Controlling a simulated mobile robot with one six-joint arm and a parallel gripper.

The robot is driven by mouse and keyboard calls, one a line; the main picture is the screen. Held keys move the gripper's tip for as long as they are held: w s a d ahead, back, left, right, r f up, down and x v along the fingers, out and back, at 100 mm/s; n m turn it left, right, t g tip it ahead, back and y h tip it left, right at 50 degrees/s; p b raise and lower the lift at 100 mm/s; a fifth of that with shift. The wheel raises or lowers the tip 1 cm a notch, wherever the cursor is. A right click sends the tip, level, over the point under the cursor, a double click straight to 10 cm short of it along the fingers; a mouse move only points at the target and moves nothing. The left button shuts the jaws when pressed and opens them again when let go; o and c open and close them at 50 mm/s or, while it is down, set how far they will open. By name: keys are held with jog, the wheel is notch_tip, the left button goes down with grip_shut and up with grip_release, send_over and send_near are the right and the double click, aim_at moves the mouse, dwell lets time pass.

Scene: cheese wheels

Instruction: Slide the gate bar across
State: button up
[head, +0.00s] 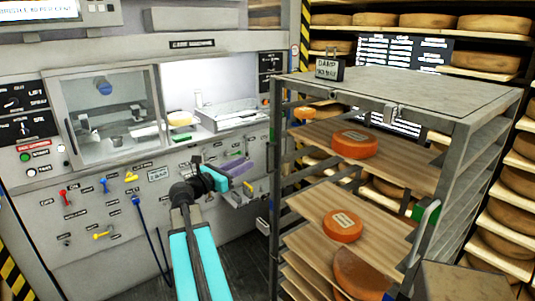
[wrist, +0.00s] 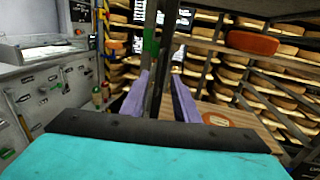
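My gripper (head: 240,167) is in front of the machine panel, left of the grey rack (head: 432,100). In the wrist view its two purple fingers (wrist: 161,78) are apart, with nothing clearly held between them. A grey upright bar (wrist: 152,22) with a green patch (wrist: 151,42) lines up with the gap between the fingers and seems to stand beyond them. In the head view a green patch (head: 419,212) shows by a pale handle (head: 424,230) on the rack's right front. I cannot tell for sure which bar is the gate bar.
Orange cheese wheels (head: 342,225) lie on the rack's wooden shelves (head: 308,203). A small sign (head: 329,69) stands on the rack's top. The machine panel (head: 100,215) has several coloured levers close to my arm. Dark floor shows between panel and rack.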

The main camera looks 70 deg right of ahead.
jog(key=shift+d, duration=0.15)
jog(key=p+x, duration=0.3)
jog(key=x, duration=1)
jog(key=shift+d, duration=0.25)
grip_shut()
